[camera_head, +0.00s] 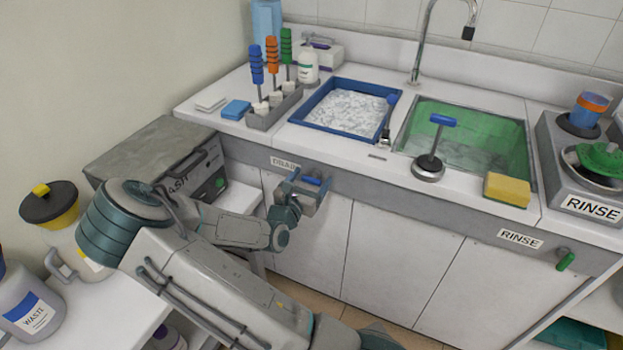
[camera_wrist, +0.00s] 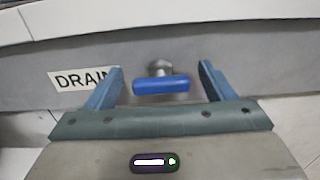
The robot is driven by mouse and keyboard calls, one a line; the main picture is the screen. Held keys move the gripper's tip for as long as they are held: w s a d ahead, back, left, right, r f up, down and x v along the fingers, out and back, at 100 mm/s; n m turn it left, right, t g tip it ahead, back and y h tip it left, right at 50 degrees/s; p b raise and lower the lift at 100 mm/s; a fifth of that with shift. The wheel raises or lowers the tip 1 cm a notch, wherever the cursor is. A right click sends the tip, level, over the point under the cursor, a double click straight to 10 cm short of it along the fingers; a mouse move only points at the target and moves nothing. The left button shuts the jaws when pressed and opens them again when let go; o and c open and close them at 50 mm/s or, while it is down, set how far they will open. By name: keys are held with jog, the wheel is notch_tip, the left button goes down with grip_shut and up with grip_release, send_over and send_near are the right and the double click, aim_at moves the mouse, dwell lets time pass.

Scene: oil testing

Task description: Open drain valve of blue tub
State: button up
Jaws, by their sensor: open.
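The blue tub (camera_head: 309,107) is set in the counter and holds foamy whitish liquid. Its drain valve has a blue bar handle (camera_wrist: 161,85) on a short metal stem on the grey front panel, beside a DRAIN label (camera_wrist: 80,79). The handle lies level in the wrist view. My gripper (camera_wrist: 162,81) is open, with one finger on each side of the handle and gaps between. In the head view my gripper (camera_head: 303,182) is at the panel below the tub, and the handle (camera_head: 311,181) shows only in part.
A RINSE label (camera_head: 520,239) and a green-handled valve (camera_head: 566,261) are on the panel at right. A green-lined sink (camera_head: 470,108), a blue-topped lever (camera_head: 443,121) and a yellow sponge (camera_head: 507,190) are on the counter.

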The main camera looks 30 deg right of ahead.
jog(key=shift+w+d, duration=0.3)
jog(key=shift+d, duration=0.05)
jog(key=shift+c, duration=0.3)
jog(key=c, duration=0.9)
